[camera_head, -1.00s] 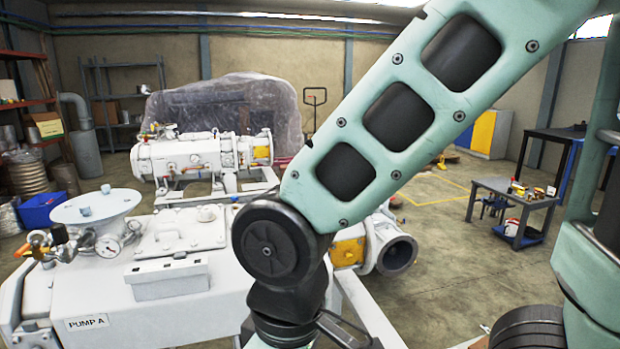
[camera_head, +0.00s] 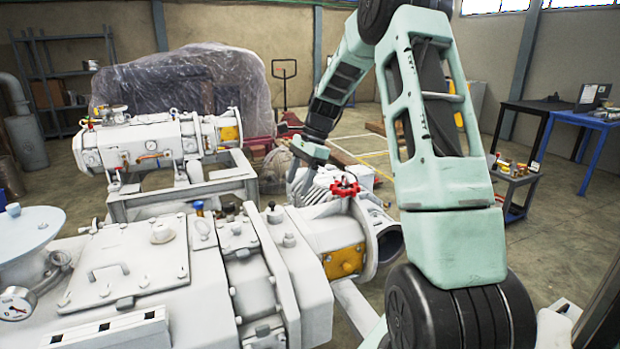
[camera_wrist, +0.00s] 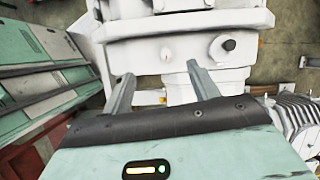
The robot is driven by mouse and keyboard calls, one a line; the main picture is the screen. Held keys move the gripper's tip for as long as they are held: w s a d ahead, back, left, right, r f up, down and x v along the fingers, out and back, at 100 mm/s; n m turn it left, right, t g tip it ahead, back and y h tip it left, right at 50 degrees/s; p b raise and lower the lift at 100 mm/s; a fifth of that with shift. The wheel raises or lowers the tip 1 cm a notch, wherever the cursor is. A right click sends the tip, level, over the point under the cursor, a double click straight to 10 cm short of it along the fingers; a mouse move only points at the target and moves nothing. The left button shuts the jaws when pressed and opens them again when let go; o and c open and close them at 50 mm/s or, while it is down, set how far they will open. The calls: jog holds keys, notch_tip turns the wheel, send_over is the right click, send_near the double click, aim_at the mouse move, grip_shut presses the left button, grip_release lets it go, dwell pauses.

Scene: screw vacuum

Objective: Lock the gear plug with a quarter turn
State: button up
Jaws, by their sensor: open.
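In the wrist view my gripper (camera_wrist: 160,74) is open, with two grey fingers apart and nothing between them. The fingers point at a white machine housing (camera_wrist: 190,50). A dark round plug-like fitting (camera_wrist: 229,44) sits on that housing, to the right of the fingertips and apart from them. A small pale round fitting with a red mark (camera_wrist: 166,54) shows between the fingers' lines. I cannot tell which fitting is the gear plug. In the head view my arm reaches down behind the near white pump (camera_head: 125,270), and the fingers cannot be made out.
A red handwheel (camera_head: 344,187) and an open pipe flange (camera_head: 390,243) stand near my arm. Another white pump (camera_head: 150,145) is on a frame behind. A ribbed grey motor (camera_wrist: 297,120) is at the wrist view's right.

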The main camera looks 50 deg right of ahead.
aim_at(290, 230)
jog(key=shift+m, duration=0.8)
jog(key=d+x, duration=0.1)
jog(key=x, duration=0.4)
jog(key=d+x, duration=0.1)
jog(key=x, duration=0.5)
jog(key=d+f+p+x, duration=0.1)
jog(key=x, duration=0.4)
jog(key=shift+s+f, duration=0.1)
jog(key=shift+f, duration=0.2)
